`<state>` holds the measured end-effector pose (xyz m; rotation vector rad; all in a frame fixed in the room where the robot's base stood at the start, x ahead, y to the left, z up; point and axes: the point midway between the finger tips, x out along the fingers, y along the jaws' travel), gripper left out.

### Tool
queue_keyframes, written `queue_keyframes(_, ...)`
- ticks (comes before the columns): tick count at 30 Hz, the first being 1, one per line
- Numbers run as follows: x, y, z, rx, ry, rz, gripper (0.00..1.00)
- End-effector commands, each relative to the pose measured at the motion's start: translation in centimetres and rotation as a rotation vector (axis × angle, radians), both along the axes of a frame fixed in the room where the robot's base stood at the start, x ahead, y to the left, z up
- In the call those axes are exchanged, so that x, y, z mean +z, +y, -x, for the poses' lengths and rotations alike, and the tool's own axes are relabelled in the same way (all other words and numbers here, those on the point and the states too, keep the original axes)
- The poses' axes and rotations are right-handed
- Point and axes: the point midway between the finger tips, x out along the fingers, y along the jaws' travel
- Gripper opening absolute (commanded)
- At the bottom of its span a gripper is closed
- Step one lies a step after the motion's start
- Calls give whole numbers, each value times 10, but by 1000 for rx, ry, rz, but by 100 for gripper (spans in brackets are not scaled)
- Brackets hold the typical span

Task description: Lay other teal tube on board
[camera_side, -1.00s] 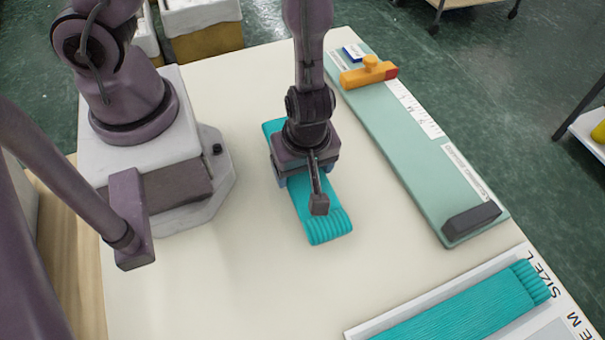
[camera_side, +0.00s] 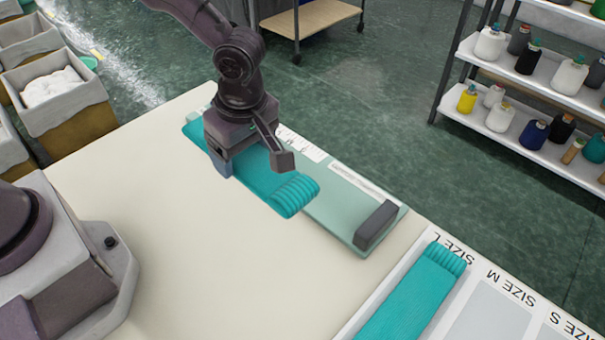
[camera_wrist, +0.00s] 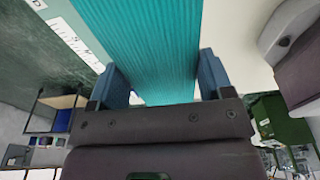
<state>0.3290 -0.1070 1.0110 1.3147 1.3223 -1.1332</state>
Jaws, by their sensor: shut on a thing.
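My gripper (camera_side: 222,160) is shut on a teal knitted tube (camera_side: 250,178). The tube also shows between the blue fingers in the wrist view (camera_wrist: 145,50). In the side view the ribbed end of the tube points to the lower right, beside or over the near edge of the pale green board (camera_side: 335,207). I cannot tell whether the tube touches the board. A dark block (camera_side: 376,225) stands at the board's right end. Another teal tube (camera_side: 415,295) lies in the SIZE L place of the sorting sheet.
The sorting sheet's SIZE M place (camera_side: 488,318) is bare. The cream table (camera_side: 200,270) is clear in the middle. Shelves with yarn cones (camera_side: 530,95) stand beyond the table, and a grey bin (camera_side: 55,90) stands at the left.

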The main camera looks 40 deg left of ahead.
Motion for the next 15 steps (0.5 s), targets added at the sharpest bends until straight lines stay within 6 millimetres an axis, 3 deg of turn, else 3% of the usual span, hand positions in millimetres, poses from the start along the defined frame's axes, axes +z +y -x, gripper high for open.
queue_keyframes(11, -42, -28, -82, -6, 1, 2, 51)
queue_keyframes(15, -70, -35, -101, -5, 2, 1, 51)
